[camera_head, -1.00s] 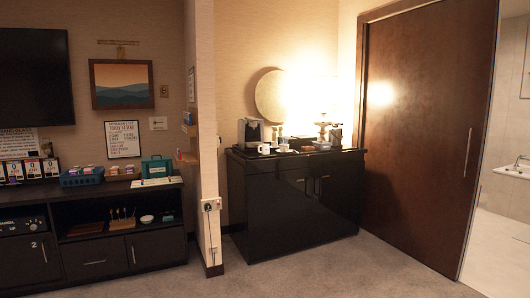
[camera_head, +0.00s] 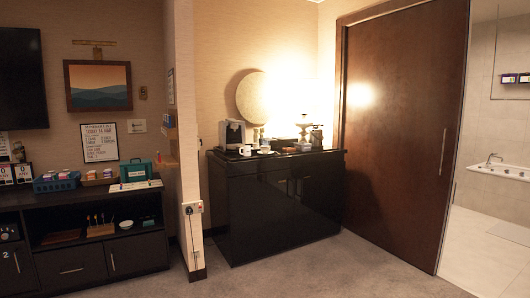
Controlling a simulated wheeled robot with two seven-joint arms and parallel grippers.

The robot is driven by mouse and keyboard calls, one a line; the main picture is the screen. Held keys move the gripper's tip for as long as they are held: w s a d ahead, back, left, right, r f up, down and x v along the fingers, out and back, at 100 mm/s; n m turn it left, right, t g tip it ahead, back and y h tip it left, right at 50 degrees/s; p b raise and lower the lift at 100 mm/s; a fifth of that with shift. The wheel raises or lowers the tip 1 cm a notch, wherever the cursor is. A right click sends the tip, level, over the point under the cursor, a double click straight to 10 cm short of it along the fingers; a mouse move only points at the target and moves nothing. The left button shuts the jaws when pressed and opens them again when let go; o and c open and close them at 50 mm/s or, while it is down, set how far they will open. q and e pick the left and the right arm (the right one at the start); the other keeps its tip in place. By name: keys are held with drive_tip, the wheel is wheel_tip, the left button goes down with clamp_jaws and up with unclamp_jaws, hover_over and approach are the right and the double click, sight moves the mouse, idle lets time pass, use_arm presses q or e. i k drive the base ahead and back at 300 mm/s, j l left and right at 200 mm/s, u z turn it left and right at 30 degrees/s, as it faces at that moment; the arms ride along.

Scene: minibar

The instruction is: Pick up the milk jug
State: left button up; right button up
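I cannot pick out the milk jug for certain; the things on the black cabinet (camera_head: 270,215) are small and far off. On its top stand a silver-and-black coffee machine (camera_head: 232,134), a white cup (camera_head: 245,150) in front of it, and a lit lamp (camera_head: 303,128). A dark, jug-sized item (camera_head: 316,136) stands at the right end, too small to identify. Neither of my grippers is in view.
A wall post (camera_head: 186,150) stands left of the cabinet. A low dark shelf unit (camera_head: 75,262) with a blue basket (camera_head: 56,182) and a teal box (camera_head: 136,170) is at left. A brown sliding door (camera_head: 400,130) is at right. Grey carpet (camera_head: 320,270) in front is clear.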

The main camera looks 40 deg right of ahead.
sight(247, 152)
drive_tip(key=i+l+z, duration=0.7)
drive_tip(key=i, duration=0.25)
drive_tip(key=i+l+z, duration=0.35)
drive_tip(key=i, duration=0.15)
drive_tip(key=i+z, duration=0.4)
drive_tip(key=i, duration=0.15)
drive_tip(key=i+u, duration=0.1)
drive_tip(key=i, duration=0.45)
drive_tip(key=i+l+u, duration=0.15)
drive_tip(key=i, duration=0.35)
drive_tip(key=i+l+u, duration=0.1)
drive_tip(key=i, duration=0.45)
